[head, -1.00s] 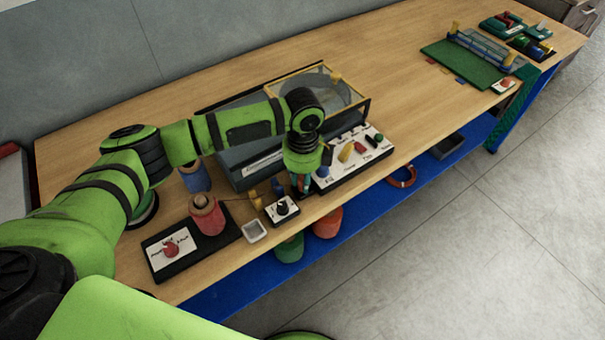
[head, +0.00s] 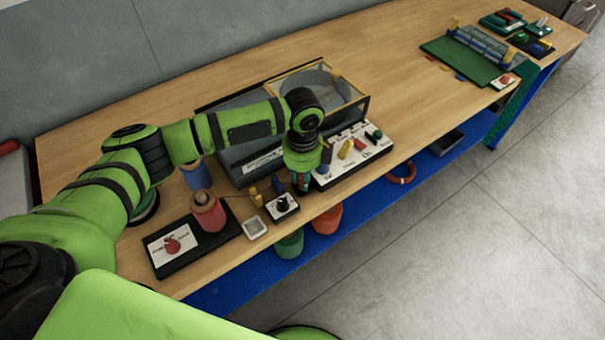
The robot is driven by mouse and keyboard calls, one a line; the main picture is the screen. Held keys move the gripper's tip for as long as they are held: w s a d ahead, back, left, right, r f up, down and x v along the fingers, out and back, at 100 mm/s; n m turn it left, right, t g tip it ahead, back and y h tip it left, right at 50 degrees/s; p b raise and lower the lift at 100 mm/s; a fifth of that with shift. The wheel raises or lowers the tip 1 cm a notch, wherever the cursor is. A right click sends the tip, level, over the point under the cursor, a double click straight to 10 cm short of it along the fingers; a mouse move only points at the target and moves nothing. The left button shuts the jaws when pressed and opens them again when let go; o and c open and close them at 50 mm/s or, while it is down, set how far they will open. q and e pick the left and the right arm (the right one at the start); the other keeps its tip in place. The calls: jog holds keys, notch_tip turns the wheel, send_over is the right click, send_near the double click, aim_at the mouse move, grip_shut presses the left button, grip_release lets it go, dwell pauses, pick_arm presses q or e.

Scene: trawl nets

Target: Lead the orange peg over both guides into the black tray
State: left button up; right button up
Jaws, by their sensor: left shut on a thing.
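My left gripper (head: 304,184) points down at the front half of the table, just right of a small white plate with a black knob (head: 283,204). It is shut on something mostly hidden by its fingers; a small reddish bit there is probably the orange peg. A yellow post (head: 256,198) and a dark blue post (head: 278,186) stand left of the gripper and look like the two guides. A thin line runs from the red spool (head: 208,213) toward the yellow post. I cannot tell whether it passes over the guides. A dark tray (head: 445,142) lies on the lower shelf. My right gripper is not in view.
A label board with colored pieces (head: 352,157) lies right of the gripper, with a yellow-framed glass box (head: 318,92) behind. A small pale tray (head: 255,227) sits at the front. A green mat (head: 462,66) lies far right. The table between is mostly clear.

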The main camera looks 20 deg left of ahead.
pick_arm(q)
jog(key=shift+f, duration=0.15)
dwell(0.7)
jog(key=o, duration=0.9)
jog(key=shift+w, duration=0.1)
notch_tip(320, 180, up, 12)
jog(key=shift+f, duration=0.1)
